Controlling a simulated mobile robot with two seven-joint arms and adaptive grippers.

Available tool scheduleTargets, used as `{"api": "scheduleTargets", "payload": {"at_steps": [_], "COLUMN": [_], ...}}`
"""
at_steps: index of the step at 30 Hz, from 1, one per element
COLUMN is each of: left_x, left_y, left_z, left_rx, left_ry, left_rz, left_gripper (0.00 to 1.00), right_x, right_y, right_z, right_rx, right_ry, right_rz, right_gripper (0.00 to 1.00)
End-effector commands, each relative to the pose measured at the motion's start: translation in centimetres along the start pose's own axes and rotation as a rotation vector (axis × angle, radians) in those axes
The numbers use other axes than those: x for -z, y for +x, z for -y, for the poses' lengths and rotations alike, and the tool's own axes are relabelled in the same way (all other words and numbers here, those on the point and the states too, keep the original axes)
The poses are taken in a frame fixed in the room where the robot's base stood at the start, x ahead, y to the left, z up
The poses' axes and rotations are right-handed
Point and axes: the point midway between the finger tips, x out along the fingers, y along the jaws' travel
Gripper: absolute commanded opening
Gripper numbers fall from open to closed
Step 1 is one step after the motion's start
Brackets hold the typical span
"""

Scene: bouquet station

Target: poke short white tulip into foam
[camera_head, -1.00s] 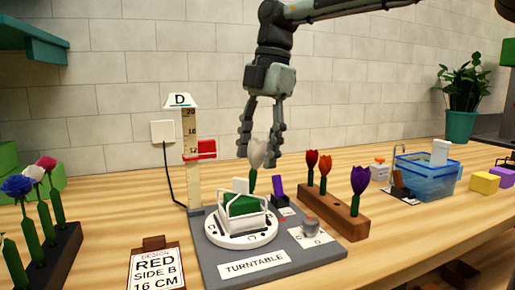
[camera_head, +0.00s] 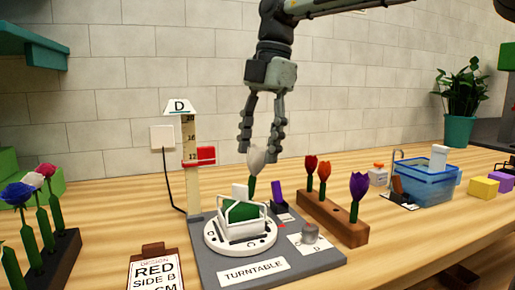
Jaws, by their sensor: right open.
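The white tulip (camera_head: 257,160) stands upright, its short green stem (camera_head: 251,190) running down to the green foam (camera_head: 240,211). The foam sits in a white wire-handled holder on the round white turntable (camera_head: 212,238); the holder hides where the stem ends. My right gripper (camera_head: 259,150) hangs from above with its fingers spread, the fingertips around and just above the tulip's head, and it holds nothing. My left gripper is not in view.
A wooden block (camera_head: 330,219) with red, orange and purple tulips stands right of the turntable. A dark rack (camera_head: 62,254) of flowers is at left. A height gauge (camera_head: 191,165) stands behind. A blue water tub (camera_head: 428,185) is at right.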

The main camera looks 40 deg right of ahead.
Motion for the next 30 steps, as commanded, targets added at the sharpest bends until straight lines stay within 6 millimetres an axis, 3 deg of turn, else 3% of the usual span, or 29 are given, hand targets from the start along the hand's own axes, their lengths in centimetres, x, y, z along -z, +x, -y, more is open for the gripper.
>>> {"api": "scheduleTargets", "payload": {"at_steps": [30], "left_x": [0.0], "left_y": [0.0], "left_z": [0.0], "left_rx": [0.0], "left_ry": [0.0], "left_rz": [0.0], "left_gripper": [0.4], "right_x": [0.0], "right_y": [-4.1], "right_z": [0.0], "right_rx": [-0.001], "right_ry": [0.001], "right_rz": [0.001], "right_gripper": [0.53]}}
